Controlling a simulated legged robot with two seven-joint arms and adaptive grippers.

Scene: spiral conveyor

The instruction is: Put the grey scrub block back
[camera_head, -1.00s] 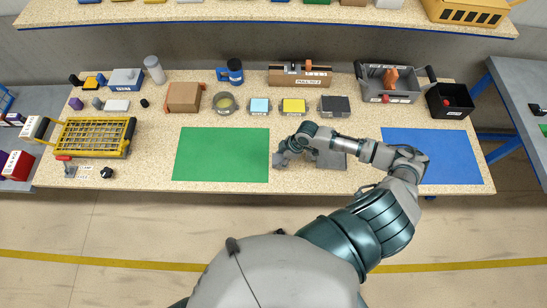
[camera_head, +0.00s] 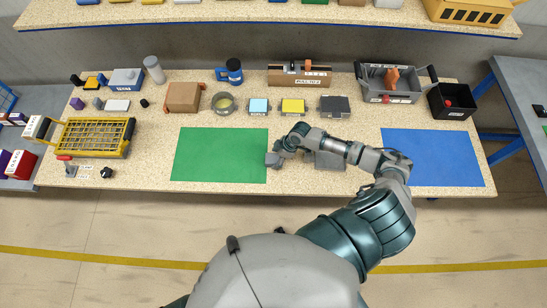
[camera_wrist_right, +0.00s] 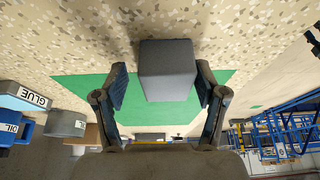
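The grey block (camera_head: 273,159) is on the speckled table, by the right edge of the green mat (camera_head: 219,155). In the right wrist view the grey block (camera_wrist_right: 167,70) sits between the two fingers. My right gripper (camera_head: 284,152) is low beside it, reaching in from the right. In the wrist view its fingers (camera_wrist_right: 162,88) stand apart on either side of the block, with a clear gap on the left; the right gap is narrow. A grey square thing (camera_head: 330,160) lies partly hidden under my right forearm. My left gripper is out of view.
Behind stand a round tin (camera_head: 223,103), light blue (camera_head: 259,105), yellow (camera_head: 293,105) and dark grey (camera_head: 335,105) pieces in a row. A blue mat (camera_head: 440,160) lies right; a yellow rack (camera_head: 93,138) stands left. The green mat is bare.

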